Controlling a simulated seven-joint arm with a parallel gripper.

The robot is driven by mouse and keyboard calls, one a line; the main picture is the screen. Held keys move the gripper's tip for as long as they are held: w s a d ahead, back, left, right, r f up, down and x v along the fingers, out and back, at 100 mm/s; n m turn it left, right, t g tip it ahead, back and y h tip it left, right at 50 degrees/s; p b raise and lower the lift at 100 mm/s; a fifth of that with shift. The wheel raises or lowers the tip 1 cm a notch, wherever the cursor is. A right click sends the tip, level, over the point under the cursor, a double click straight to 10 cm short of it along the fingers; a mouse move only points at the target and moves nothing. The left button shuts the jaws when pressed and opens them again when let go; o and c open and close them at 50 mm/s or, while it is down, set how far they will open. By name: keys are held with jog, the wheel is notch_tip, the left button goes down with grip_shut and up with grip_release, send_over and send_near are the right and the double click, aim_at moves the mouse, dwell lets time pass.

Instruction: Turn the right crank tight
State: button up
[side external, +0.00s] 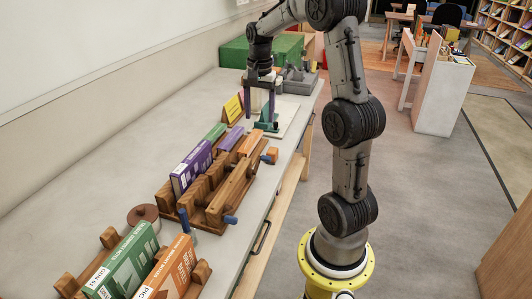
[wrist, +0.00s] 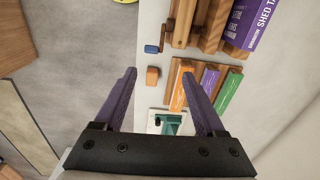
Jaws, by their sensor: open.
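A wooden press (side external: 210,205) with blue crank handles stands along the table's front side. The crank handle farthest right in the side view (side external: 265,158) is small, beside an orange block. In the wrist view a blue crank handle (wrist: 152,49) sticks out from the press's wooden end, just above that block. Another blue handle (side external: 231,220) is at the press's nearer end in the side view. My gripper (side external: 259,108) is open and empty, pointing down beyond the press, above the green stand. In the wrist view its spread fingers (wrist: 159,78) are below the crank handle, apart from it.
The orange block (wrist: 152,75) lies near the table edge. Orange, purple and green books (wrist: 205,85) stand beside it. A green stand (side external: 268,118) and a yellow sign (side external: 233,108) are near my gripper. Book racks (side external: 125,262) are nearer. The table's wall side (side external: 110,165) is clear.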

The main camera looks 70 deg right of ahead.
aim_at(266, 156)
jog(key=shift+m, duration=0.3)
jog(key=f, duration=0.5)
jog(key=s+d+f, duration=0.1)
jog(key=f, duration=0.9)
jog(key=shift+s+d, duration=0.2)
jog(key=shift+s, duration=0.05)
jog(key=shift+s, duration=0.15)
grip_shut()
